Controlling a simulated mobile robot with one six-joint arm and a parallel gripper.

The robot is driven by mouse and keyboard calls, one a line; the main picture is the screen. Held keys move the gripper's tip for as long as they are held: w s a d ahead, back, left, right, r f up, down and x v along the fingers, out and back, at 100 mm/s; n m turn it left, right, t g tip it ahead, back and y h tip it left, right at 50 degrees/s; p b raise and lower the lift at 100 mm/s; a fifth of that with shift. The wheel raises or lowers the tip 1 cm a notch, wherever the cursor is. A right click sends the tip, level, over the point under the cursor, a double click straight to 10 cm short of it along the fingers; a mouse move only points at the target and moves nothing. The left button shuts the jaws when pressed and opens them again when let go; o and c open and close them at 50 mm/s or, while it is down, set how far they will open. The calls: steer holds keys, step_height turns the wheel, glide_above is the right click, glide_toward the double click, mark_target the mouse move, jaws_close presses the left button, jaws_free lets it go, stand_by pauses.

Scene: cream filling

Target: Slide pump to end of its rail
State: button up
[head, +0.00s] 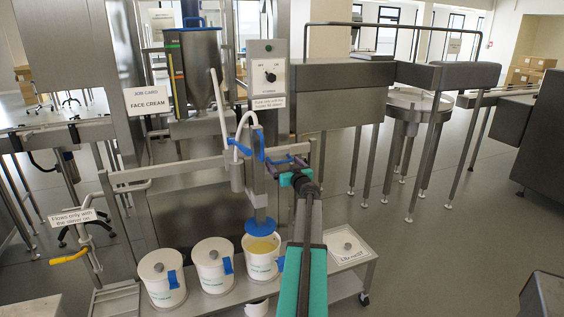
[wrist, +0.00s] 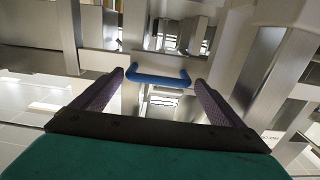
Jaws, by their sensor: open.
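The pump (head: 258,190) is a grey metal body on a horizontal rail (head: 170,170), toward the rail's right part. A blue handle (head: 258,146) sits at its upper left, and a white hose runs up from it. A blue disc (head: 260,227) at its lower end is over an open white tub (head: 262,258) with yellowish content. My gripper (head: 287,163) is right beside the pump. In the wrist view the blue handle (wrist: 155,77) lies ahead, across the gap between the two open fingers (wrist: 162,90). I cannot tell whether they touch it.
Two lidded white tubs (head: 162,280) (head: 213,266) stand left of the open tub on a low metal shelf. A hopper (head: 200,70) and a control box (head: 267,72) stand behind. A yellow-handled lever (head: 70,257) is at left.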

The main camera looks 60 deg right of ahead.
steer(key=shift+x, duration=1.1)
steer(key=c, duration=1)
steer(key=shift+a, duration=0.2)
steer(key=shift+c, duration=1)
steer(key=shift+d, duration=0.1)
steer(key=shift+d, duration=0.1)
